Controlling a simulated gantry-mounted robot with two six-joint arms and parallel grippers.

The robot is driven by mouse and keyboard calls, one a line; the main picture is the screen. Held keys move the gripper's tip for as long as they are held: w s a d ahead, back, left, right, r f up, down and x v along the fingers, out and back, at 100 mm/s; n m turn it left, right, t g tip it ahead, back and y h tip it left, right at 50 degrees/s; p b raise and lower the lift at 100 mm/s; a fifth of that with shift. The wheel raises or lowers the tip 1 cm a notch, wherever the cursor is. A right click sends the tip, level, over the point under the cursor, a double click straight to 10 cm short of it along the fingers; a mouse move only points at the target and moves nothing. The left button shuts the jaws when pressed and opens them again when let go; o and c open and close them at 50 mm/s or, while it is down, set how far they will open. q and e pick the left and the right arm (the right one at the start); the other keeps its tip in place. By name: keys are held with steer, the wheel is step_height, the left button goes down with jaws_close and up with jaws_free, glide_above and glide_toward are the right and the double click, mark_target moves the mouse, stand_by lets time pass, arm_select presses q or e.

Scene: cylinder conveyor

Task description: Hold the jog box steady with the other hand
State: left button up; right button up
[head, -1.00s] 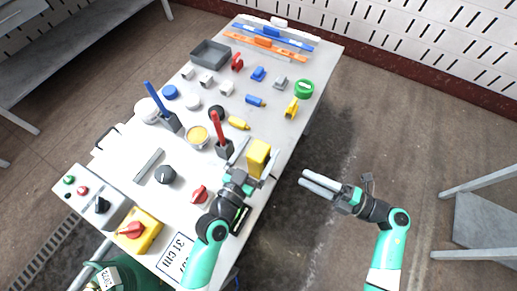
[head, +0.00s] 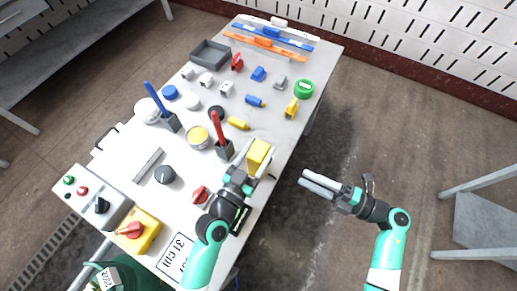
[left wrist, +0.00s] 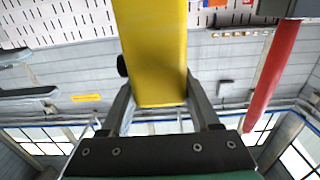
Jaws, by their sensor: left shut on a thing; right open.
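The jog box, a yellow block (head: 258,155), is near the table's right edge in the head view. My left gripper (head: 257,158) is shut on it, one finger on each side. In the left wrist view the yellow block (left wrist: 153,55) fills the space between the two grey fingers (left wrist: 160,105); its far end runs out of the picture. Whether it touches the table is hard to tell. My right gripper (head: 303,178) is open and empty, off the table's right side and apart from the box.
A red-handled tool in a grey holder (head: 223,149) stands close left of the box. A yellow cylinder (head: 238,123) lies behind it. A red knob (head: 200,194) is beside my left wrist. Several small parts and a grey tray (head: 210,54) occupy the far table.

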jaws_close()
stand_by(1.6)
